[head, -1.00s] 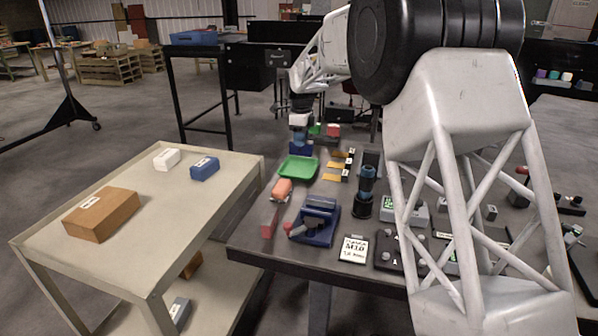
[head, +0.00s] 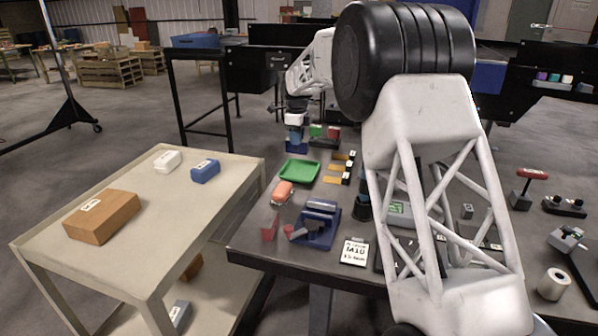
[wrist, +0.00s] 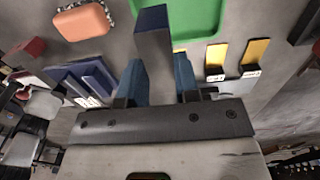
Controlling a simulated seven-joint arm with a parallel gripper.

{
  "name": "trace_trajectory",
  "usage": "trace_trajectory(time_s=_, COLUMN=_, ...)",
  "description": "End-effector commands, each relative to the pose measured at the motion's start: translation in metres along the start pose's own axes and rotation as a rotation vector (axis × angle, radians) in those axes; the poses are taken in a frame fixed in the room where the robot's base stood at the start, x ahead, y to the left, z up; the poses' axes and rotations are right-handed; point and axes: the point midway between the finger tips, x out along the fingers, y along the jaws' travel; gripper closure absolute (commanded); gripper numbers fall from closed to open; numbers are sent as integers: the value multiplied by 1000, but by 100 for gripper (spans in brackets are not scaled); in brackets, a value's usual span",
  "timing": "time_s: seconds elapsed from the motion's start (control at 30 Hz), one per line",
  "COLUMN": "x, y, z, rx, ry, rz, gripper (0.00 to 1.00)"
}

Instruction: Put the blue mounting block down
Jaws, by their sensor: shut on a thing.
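The dark blue mounting block (head: 297,147) is between the fingers of my gripper (head: 296,131), near the far left part of the dark bench, beyond the green tray. In the wrist view the block (wrist: 153,42) stands out between the two blue fingertips of the gripper (wrist: 160,78), which is shut on it. The green tray (wrist: 208,22) lies behind and to the right of the block there. The underside of the block is hidden, so I cannot tell whether it touches the bench.
The green tray (head: 299,171), coral piece (head: 282,192), blue vise (head: 318,222) and yellow-tipped pieces (head: 331,179) lie nearer on the bench. Green (head: 315,131) and red (head: 334,132) blocks stand close right of the gripper. A cart (head: 150,240) at left holds boxes.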

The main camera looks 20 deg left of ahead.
Motion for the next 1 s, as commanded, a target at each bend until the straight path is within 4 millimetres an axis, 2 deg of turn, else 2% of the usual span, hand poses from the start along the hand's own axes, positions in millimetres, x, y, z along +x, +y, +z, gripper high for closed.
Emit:
trace_trajectory(time_s=0.4, x=43, y=0, z=0, rx=0, ry=0, rz=1, gripper=100)
trace_trajectory(time_s=0.87, x=50, y=0, z=0, rx=0, ry=0, rz=0, gripper=100)
trace_trajectory(time_s=1.0, x=61, y=0, z=0, rx=0, ry=1, rz=2, gripper=100)
